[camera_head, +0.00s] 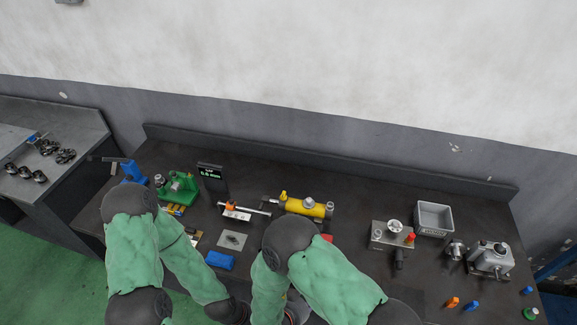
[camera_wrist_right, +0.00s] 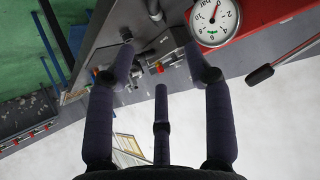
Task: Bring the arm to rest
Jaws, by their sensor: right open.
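My right gripper (camera_wrist_right: 160,58) shows in the right wrist view with its dark fingers spread apart and nothing between them. A shorter dark finger-like part stands in the middle. In the head view both my arms, in green sleeves, are bent, with forearms running down to the bottom edge. Neither gripper can be made out there. My left gripper is not in view.
The dark bench (camera_head: 340,194) carries a yellow cylinder (camera_head: 305,207), a green fixture (camera_head: 178,188), a blue block (camera_head: 220,260), a metal block (camera_head: 391,236), a grey bin (camera_head: 433,218) and a grey pump (camera_head: 491,259). A red-framed gauge (camera_wrist_right: 214,20) is near my right fingers.

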